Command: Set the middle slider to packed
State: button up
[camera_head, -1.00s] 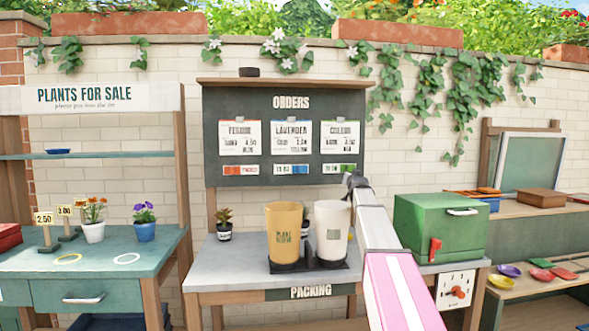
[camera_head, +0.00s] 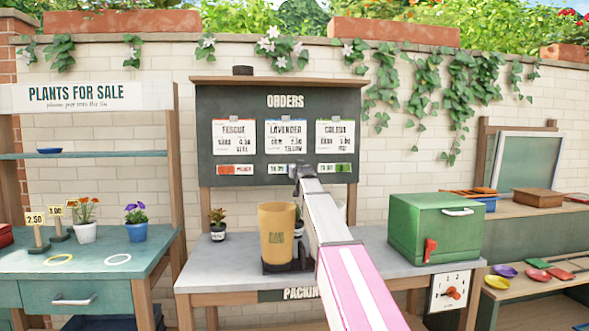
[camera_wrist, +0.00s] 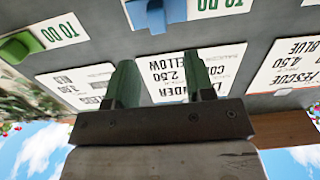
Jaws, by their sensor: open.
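The orders board (camera_head: 275,110) hangs on the wall with three order cards and a slider under each. The middle slider, a blue tab (camera_wrist: 155,14), sits under the LAVENDER card (camera_head: 286,135), with TO DO (camera_wrist: 222,3) showing beside it.
The red slider (camera_head: 236,170) is at left; the green slider (camera_head: 343,168) at right also shows TO DO. Below stand a yellow pot (camera_head: 277,235), a pale pot mostly hidden by my arm, and a small plant (camera_head: 218,224) on the packing table (camera_head: 215,262). A green box (camera_head: 434,228) stands right.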

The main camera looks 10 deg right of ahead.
jog(key=w, duration=0.8)
jog(key=shift+w, duration=0.15)
grip_shut()
